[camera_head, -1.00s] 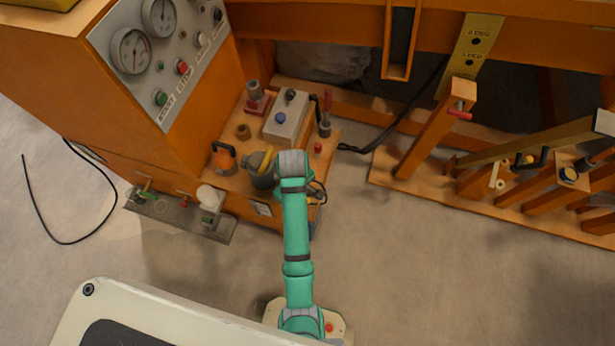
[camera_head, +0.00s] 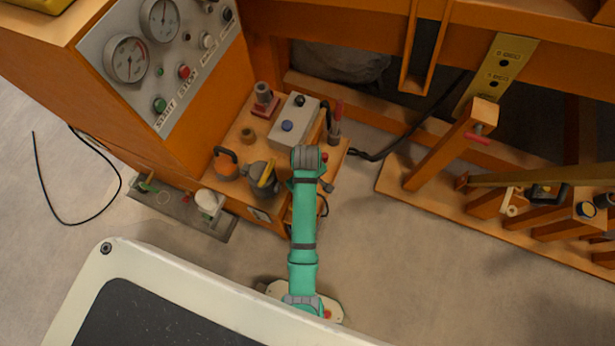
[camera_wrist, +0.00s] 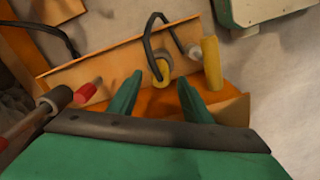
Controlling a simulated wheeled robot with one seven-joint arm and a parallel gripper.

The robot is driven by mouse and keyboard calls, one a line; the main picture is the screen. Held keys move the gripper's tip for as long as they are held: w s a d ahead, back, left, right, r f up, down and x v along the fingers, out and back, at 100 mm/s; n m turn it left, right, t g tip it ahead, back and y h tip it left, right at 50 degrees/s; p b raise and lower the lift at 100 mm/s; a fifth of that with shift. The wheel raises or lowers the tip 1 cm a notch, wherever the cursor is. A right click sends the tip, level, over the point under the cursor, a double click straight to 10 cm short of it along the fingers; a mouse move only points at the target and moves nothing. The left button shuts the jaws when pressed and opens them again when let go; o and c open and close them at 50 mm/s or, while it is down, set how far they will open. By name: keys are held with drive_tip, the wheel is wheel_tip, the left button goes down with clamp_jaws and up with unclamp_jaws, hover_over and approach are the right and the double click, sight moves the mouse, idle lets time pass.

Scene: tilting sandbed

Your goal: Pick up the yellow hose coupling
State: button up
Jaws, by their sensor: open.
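In the wrist view, a yellow collar (camera_wrist: 161,72) sits at the end of a looped black hose (camera_wrist: 150,38), beyond and between my fingertips. A yellow cylinder (camera_wrist: 212,62) stands just right of it, beyond the right finger. I cannot tell for sure which of the two is the hose coupling. My gripper (camera_wrist: 160,78) is open with nothing held, and its fingers appear apart from both. In the head view my wrist hides the gripper and this area at the right end of the orange bench (camera_head: 232,203).
In the wrist view a red-tipped rod (camera_wrist: 85,93) lies left of the fingers. Open floor (camera_head: 390,255) lies right.

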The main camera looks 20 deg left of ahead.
drive_tip(key=shift+s+d+f, duration=0.1)
drive_tip(key=shift+f, duration=1.3)
drive_tip(key=shift+s+d+f, duration=0.1)
drive_tip(key=shift+f, duration=1.3)
drive_tip(key=shift+w, duration=0.15)
clamp_jaws()
drive_tip(key=shift+d, duration=0.1)
